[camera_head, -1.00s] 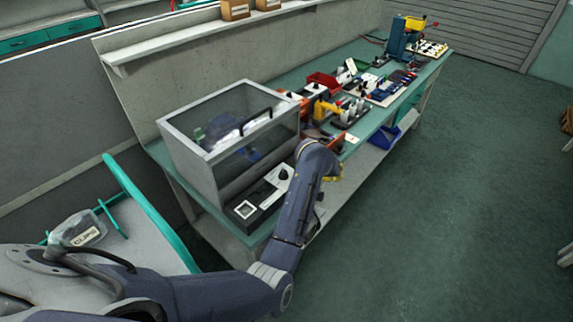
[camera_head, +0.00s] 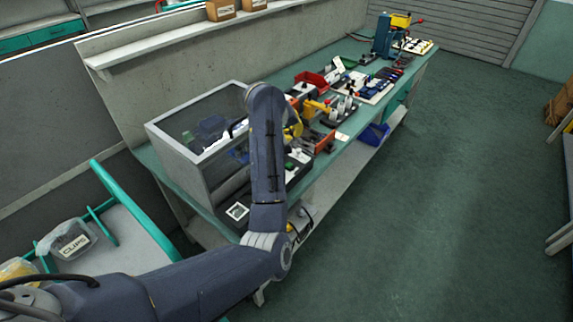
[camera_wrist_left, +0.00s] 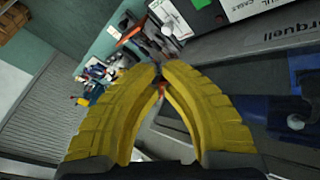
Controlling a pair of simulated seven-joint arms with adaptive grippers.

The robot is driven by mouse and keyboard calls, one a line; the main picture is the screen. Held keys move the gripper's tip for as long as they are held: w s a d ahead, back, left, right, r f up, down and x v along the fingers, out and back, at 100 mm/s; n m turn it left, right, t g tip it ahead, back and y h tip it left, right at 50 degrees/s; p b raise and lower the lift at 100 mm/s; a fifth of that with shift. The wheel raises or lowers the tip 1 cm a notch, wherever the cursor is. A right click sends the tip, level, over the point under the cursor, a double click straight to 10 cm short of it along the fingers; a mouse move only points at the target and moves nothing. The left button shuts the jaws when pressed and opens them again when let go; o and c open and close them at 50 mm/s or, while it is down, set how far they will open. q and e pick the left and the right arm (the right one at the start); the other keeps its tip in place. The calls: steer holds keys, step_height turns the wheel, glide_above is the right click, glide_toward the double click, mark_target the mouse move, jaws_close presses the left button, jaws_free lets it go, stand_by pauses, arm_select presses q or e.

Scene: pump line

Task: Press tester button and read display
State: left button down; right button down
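The tester is a grey-framed, clear-walled box (camera_head: 172,150) on the bench, with a low control panel in front. The panel's small white-framed display (camera_head: 237,211) shows left of my forearm; its reading is too small to make out. My forearm hides the panel's middle. A pale panel part with a small green spot shows right of it; I cannot tell whether that is the button. My left gripper (camera_wrist_left: 160,70) has yellow fingers with the tips together and nothing visibly held. In the head view it shows partly, behind my wrist, above the panel's right end. My right gripper is not in view.
Behind, the bench carries a red bin (camera_head: 311,80), yellow-handled tools, trays of parts and a blue press (camera_head: 384,36). A blue bin (camera_head: 374,134) sits below the bench edge.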

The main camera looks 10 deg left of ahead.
arm_select(q)
steer(key=shift+f, duration=4.4)
steer(key=shift+f, duration=0.9)
steer(key=shift+r, duration=0.9)
steer(key=shift+r, duration=2.5)
